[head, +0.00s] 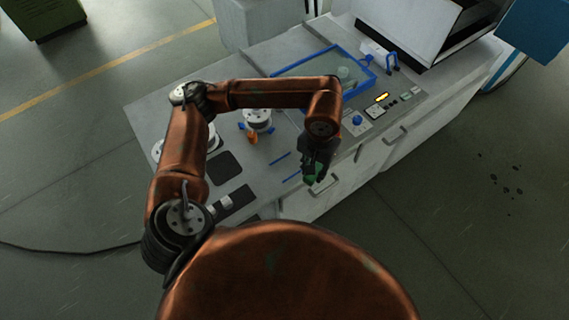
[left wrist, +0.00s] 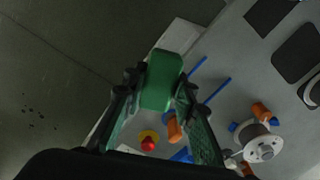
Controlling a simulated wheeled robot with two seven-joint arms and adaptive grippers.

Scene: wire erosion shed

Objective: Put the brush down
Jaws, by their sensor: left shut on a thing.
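The brush (left wrist: 162,80) shows as a green block between the fingers of my left gripper in the left wrist view; its bristles cannot be made out. My left gripper (head: 316,168) is shut on it, near the front edge of the grey worktop (head: 150,112). A bit of the green brush (head: 312,178) also shows at the fingertips in the head view. I cannot tell whether the brush touches the worktop. My right gripper is not in view.
Two blue strips (head: 281,158) lie beside my left gripper. A white spool (head: 257,118) with blue and orange parts and dark pads (head: 224,167) are further left. A blue-framed tray (head: 364,82) and a control panel (head: 380,110) are behind. A red button (left wrist: 149,143) shows in the wrist view.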

